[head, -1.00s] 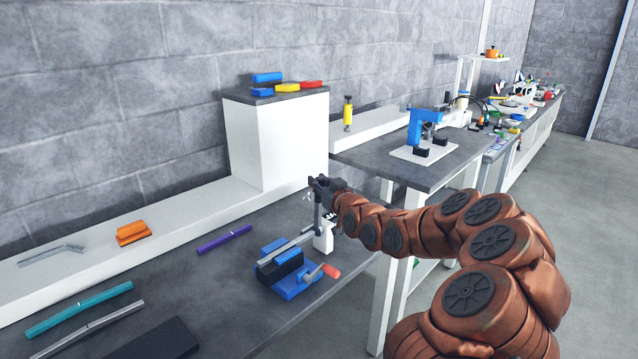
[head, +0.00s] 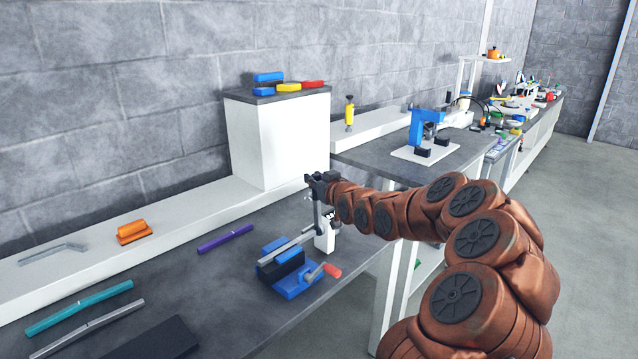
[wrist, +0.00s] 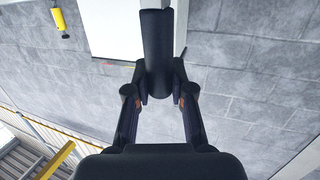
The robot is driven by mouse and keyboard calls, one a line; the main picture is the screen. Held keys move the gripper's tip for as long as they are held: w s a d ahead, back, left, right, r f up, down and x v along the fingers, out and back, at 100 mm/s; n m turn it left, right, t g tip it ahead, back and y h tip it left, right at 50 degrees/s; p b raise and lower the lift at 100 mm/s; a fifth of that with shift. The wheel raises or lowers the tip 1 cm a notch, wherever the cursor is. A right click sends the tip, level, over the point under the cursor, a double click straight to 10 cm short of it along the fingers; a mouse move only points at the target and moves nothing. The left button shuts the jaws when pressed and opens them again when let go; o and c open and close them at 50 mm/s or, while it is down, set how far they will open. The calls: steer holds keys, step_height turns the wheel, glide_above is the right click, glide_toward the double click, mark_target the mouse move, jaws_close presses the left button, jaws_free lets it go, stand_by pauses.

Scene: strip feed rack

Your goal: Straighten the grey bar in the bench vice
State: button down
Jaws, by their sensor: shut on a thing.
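The grey bar (head: 298,240) lies in the blue bench vice (head: 290,284), between its jaws, with one end reaching right and back toward my gripper. Any remaining bend in it is too small to tell. My gripper (head: 318,181) is above that end, shut on the black handle (wrist: 157,45) of a tool. The handle stands between both fingers in the wrist view (wrist: 160,88). A grey shank (head: 318,212) runs down from my gripper to the bar's end; whether it touches the bar is unclear. The vice's red-tipped handle (head: 331,270) points right.
A white block (head: 325,238) stands right by the bar's end. A purple bar (head: 225,239), a teal bar (head: 80,308) and another grey bar (head: 88,328) lie on the dark bench. An orange block (head: 134,232) sits on the ledge. A white cabinet (head: 278,140) stands behind.

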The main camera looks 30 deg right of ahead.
steer(key=shift+w, duration=0.25)
steer(key=c, duration=1)
jaws_free()
steer(key=s, duration=0.4)
steer(key=s+r, duration=0.1)
steer(key=s, duration=0.3)
steer(key=s+a, duration=0.1)
steer(key=s, duration=0.3)
steer(key=shift+a+r, duration=0.1)
steer(key=shift+r, duration=0.2)
